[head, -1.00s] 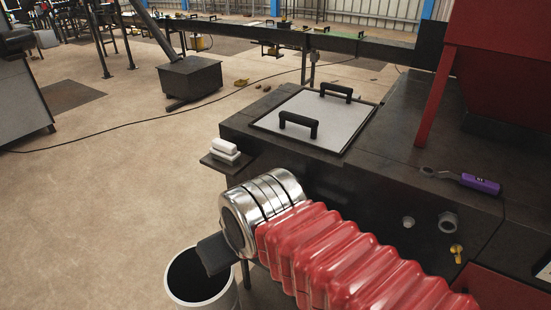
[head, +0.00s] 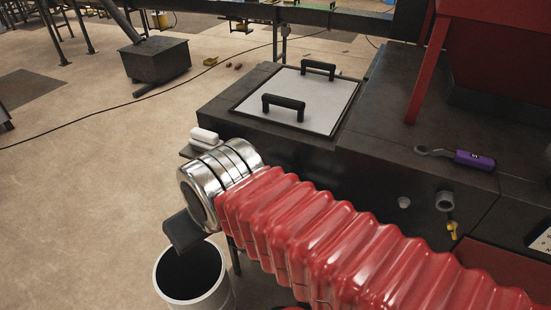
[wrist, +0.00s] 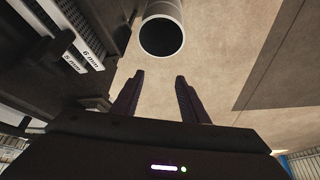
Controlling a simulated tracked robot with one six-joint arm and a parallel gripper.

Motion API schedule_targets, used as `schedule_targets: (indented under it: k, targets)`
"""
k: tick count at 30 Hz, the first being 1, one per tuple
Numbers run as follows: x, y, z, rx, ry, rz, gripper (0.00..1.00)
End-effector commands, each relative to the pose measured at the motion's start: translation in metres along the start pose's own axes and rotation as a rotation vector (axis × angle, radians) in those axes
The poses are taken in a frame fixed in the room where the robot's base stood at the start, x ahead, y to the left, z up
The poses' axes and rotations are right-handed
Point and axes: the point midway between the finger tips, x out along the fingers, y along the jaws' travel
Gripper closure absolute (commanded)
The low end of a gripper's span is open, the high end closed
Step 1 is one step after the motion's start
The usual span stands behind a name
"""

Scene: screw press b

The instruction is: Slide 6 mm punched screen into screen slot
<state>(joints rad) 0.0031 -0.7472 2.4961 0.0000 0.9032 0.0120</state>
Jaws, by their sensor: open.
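My gripper (wrist: 160,76) is open and empty in the wrist view, its two dark fingers apart over the floor. In the head view only a dark finger (head: 183,232) shows, beyond my arm's metal wrist. A light slatted piece marked 6 mm (wrist: 88,48) stands at the upper left of the wrist view. Beside it is a second marked piece (wrist: 68,58), which seems to read 8 mm. Both are to the left of my fingers and apart from them. I cannot identify the screen slot in either view.
A white-rimmed bucket (head: 158,283) stands on the floor below my gripper; it also shows in the wrist view (wrist: 163,12). The dark machine (head: 375,130) bears a handled lid (head: 318,95) and a purple-handled wrench (head: 475,160). Open floor lies left.

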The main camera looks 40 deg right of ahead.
Motion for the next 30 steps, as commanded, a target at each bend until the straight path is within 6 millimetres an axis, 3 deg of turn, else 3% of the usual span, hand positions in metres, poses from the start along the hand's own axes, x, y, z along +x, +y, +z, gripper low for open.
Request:
schedule_targets:
  k: [8, 30]
  targets:
    - [0.0, 0.016, -0.012, 0.283, -0.05, 0.036, 0.53]
    - [0.004, 0.135, -0.048, 1.747, -0.174, 0.343, 0.53]
